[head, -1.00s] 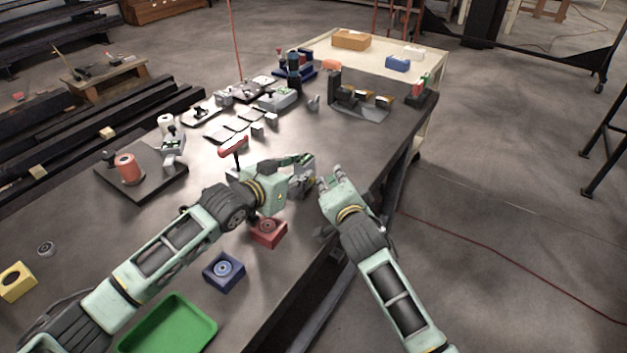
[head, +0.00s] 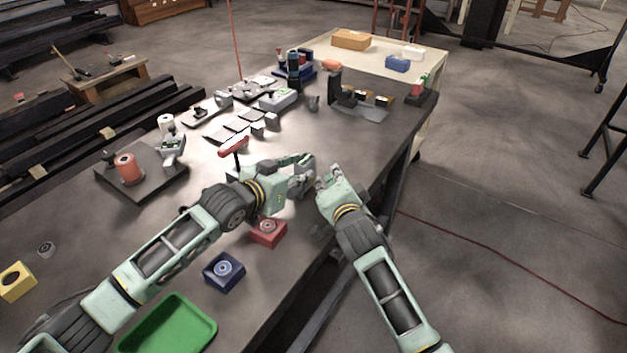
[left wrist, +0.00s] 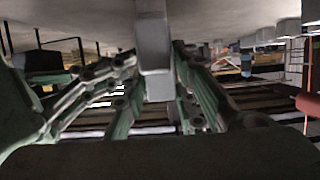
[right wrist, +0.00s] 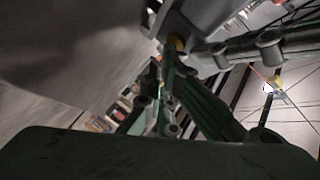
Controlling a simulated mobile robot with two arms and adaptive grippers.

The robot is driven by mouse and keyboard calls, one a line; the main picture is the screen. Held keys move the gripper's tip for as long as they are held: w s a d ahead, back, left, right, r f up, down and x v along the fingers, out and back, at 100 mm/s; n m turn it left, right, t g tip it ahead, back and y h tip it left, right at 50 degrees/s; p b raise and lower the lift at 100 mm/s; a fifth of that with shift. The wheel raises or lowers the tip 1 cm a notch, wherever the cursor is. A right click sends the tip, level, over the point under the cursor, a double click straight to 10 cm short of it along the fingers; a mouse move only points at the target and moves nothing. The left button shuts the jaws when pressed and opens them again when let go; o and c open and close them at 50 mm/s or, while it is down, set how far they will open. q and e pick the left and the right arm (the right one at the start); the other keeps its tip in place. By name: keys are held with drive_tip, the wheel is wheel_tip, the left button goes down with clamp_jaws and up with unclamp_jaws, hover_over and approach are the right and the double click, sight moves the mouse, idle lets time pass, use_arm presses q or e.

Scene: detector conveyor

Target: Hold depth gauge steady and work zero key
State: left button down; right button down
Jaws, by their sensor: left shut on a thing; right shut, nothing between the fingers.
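The depth gauge (head: 301,183) is a small grey body near the table's right edge, mostly hidden by my grippers. My left gripper (head: 304,162) is shut on it from the left. In the left wrist view a pale grey block, the gauge (left wrist: 154,45), stands between the two green fingers. My right gripper (head: 325,174) is shut and empty, close to the gauge's right side. In the right wrist view its fingers (right wrist: 165,105) are close beside a large blurred grey surface. I cannot make out the zero key, or whether the right fingertips touch the gauge.
A red block (head: 268,233), a blue block (head: 224,272) and a green tray (head: 172,328) lie on the near table. A red-handled clamp (head: 233,147) stands behind my left gripper. Several grey plates and instruments (head: 238,124) fill the far table.

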idle(0.4)
drive_tip(key=shift+s+d, duration=0.45)
drive_tip(key=shift+d, duration=0.15)
drive_tip(key=shift+s+d, duration=0.75)
drive_tip(key=shift+d, duration=0.3)
drive_tip(key=shift+s+d, duration=0.75)
drive_tip(key=shift+d, duration=0.25)
use_arm(q)
drive_tip(key=c, duration=1.3)
unclamp_jaws()
drive_tip(key=shift+c, duration=0.2)
